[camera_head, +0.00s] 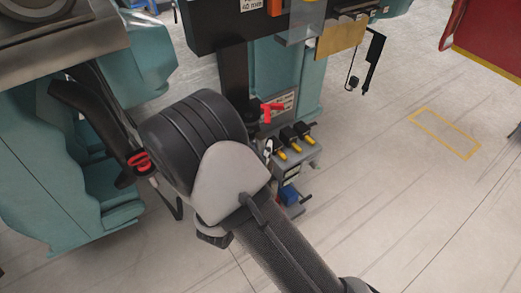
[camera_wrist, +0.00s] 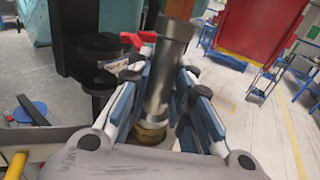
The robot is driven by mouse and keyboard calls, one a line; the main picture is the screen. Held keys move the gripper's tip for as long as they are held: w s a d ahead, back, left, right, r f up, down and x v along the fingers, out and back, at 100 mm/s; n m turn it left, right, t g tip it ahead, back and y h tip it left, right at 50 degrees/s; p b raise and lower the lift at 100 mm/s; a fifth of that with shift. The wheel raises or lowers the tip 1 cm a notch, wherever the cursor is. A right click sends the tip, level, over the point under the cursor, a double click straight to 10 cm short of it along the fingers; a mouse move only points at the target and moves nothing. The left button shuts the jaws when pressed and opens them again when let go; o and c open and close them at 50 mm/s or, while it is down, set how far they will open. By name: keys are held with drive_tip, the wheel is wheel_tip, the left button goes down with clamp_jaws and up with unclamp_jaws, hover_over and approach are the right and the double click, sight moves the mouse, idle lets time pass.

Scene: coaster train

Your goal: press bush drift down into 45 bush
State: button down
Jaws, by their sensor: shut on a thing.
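A grey metal cylinder, which I take to be the bush drift (camera_wrist: 162,75), stands between my gripper's fingers in the wrist view. My gripper (camera_wrist: 166,88) has blue pads on both sides of it and is shut on it. A brass-coloured ring with small lettering (camera_wrist: 150,134) shows at the drift's lower end in the picture. I cannot tell whether this ring is part of the drift or the 45 bush, nor whether the two touch. In the head view my own arm hides the gripper and the drift.
A red handle (camera_head: 268,111) stands beside the teal machine (camera_head: 285,75); it also shows in the wrist view (camera_wrist: 138,39). A grey block with several black-and-yellow tools (camera_head: 296,146) is close to my arm. A red panel (camera_head: 490,38) stands at right.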

drive_tip(key=shift+f, duration=0.2)
drive_tip(key=c, duration=1.3)
unclamp_jaws()
drive_tip(key=shift+c, duration=0.2)
drive_tip(key=shift+r, duration=0.1)
